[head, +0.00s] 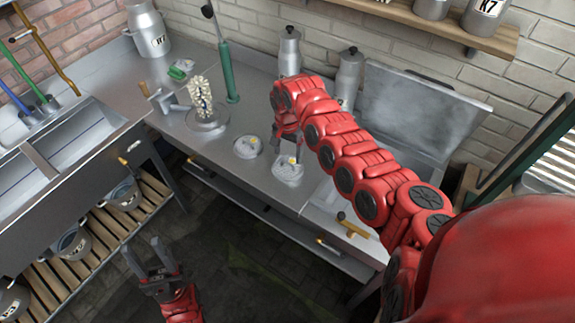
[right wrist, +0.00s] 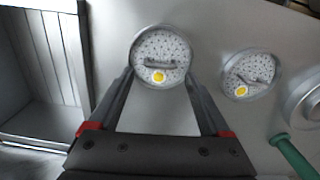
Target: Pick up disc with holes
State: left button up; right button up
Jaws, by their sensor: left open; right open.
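Two pale round discs with many small holes, each with a handle and a yellow spot, lie flat on the metal counter. The nearer disc (head: 288,176) lies beside the sink; it also shows in the right wrist view (right wrist: 160,44). The other disc (head: 247,147) lies to its left, and at the right in the right wrist view (right wrist: 249,68). My right gripper (head: 287,150) is open and empty above the nearer disc; in its wrist view the fingertips frame that disc's sides. My left gripper (head: 147,251) is open and empty, low over the floor, away from the counter.
Metal cans (head: 290,50) stand by the wall. The sink (head: 325,200) with its raised lid (head: 420,105) is at the right. Another sink bench (head: 70,145) is at the left.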

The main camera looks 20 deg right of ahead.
aim_at(288, 163)
jog(key=shift+f+p, duration=0.6)
jog(key=shift+p, duration=0.05)
notch_tip(288, 163, down, 3)
jog(key=shift+r, duration=0.15)
jog(key=shift+w+f, duration=0.1)
jog(key=shift+f, duration=0.55)
jog(key=shift+c, duration=0.3)
jog(key=c, duration=1.2)
